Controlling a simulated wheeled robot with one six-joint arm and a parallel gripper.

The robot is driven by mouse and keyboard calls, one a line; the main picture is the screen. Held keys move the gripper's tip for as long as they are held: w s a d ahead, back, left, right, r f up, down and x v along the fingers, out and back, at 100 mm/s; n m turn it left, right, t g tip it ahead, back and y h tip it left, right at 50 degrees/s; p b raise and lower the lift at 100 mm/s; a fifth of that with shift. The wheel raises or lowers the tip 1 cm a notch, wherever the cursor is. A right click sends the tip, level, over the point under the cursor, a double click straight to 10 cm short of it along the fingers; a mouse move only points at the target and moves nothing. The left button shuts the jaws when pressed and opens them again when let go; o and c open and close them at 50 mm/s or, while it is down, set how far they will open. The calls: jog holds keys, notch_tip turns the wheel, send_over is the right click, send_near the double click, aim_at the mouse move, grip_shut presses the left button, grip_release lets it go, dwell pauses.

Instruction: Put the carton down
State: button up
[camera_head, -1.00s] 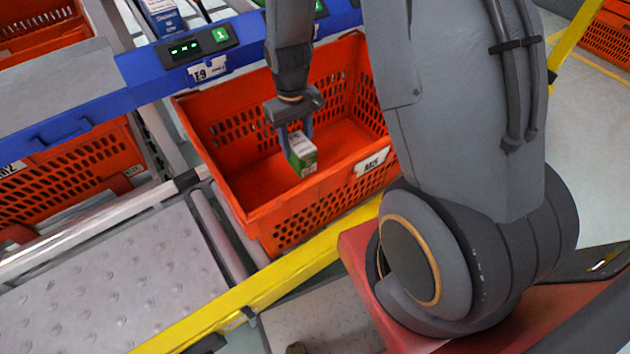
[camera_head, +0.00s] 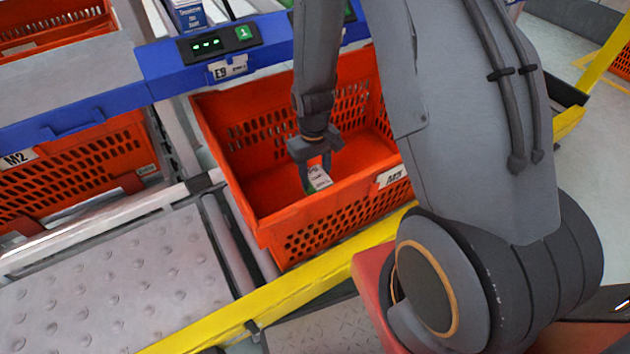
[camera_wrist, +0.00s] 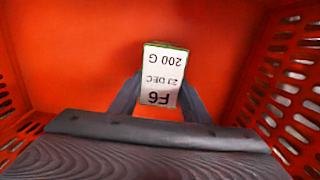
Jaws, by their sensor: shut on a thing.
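The carton (camera_head: 319,178) is a small white and green box inside the orange tote (camera_head: 283,220). My gripper (camera_head: 318,168) points down into the tote and is shut on the carton. In the wrist view the carton's printed white face (camera_wrist: 163,78) shows between the two fingers of my gripper (camera_wrist: 160,98). The tote's floor (camera_wrist: 70,50) lies behind it. Whether the carton touches the floor is hard to tell.
A blue rail (camera_head: 165,75) with a green-lit display (camera_head: 208,44) runs along the tote's far side. A yellow rail (camera_head: 290,283) runs along the near side. Slotted tote walls (camera_wrist: 295,90) stand on both sides. The tote floor around the carton looks clear.

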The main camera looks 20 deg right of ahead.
jog(key=shift+f, duration=0.95)
jog(key=shift+f, duration=0.3)
jog(key=o, duration=1.2)
